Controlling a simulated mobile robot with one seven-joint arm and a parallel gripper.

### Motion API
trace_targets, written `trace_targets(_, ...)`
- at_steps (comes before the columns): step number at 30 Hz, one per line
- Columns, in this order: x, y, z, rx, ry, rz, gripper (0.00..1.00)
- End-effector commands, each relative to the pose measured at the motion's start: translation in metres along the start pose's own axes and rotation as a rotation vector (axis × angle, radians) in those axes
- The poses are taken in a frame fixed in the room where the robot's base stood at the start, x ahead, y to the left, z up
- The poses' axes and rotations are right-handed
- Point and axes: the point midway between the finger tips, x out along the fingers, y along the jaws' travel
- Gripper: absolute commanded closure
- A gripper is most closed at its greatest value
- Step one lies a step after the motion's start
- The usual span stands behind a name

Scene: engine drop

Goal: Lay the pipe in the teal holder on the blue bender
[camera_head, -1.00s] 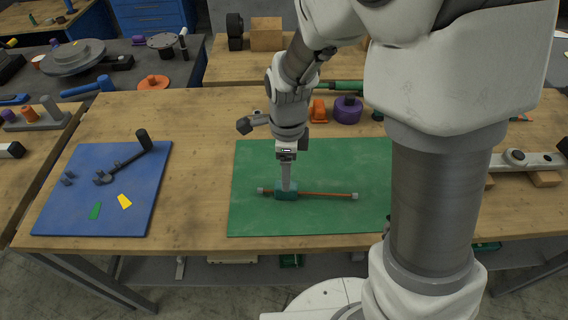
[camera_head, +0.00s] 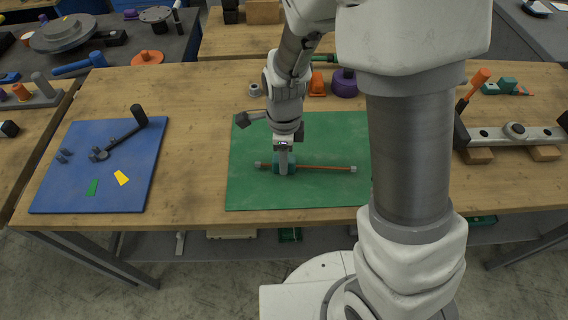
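A thin copper-coloured pipe (camera_head: 320,168) with grey ends lies roughly level across a small teal holder (camera_head: 292,163) on the green mat (camera_head: 300,195). My gripper (camera_head: 284,172) points down at the holder, its fingers overlapping the holder and hiding part of it and of the pipe. I cannot tell whether the fingers are closed on anything. The blue bender (camera_head: 85,195) is a flat blue board to the left, with a black-handled lever (camera_head: 125,138), small grey pegs (camera_head: 64,156), and a green and a yellow mark on its surface.
Bare wooden table (camera_head: 195,170) separates the bender from the green mat. An orange part (camera_head: 317,84) and a purple part (camera_head: 344,84) stand behind the mat. A grey bar on wooden blocks (camera_head: 511,137) lies at right. My arm hides the mat's right side.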

Motion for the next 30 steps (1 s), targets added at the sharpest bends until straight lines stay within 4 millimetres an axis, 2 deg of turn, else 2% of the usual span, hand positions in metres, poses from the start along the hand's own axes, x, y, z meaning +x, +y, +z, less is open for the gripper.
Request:
trace_targets(1,0.0,0.0,0.0,0.0,0.0,0.0,0.83)
trace_targets(4,0.0,0.0,0.0,0.0,0.0,0.0,1.0)
trace_targets(19,-0.005,0.0,0.0,0.0,-0.001,-0.001,1.0)
trace_targets(23,-0.018,-0.001,0.001,-0.001,-0.002,-0.004,1.0)
trace_targets(27,-0.048,-0.001,0.001,0.0,-0.004,-0.007,1.0)
trace_targets(30,-0.056,0.015,-0.016,0.002,-0.002,-0.003,1.0)
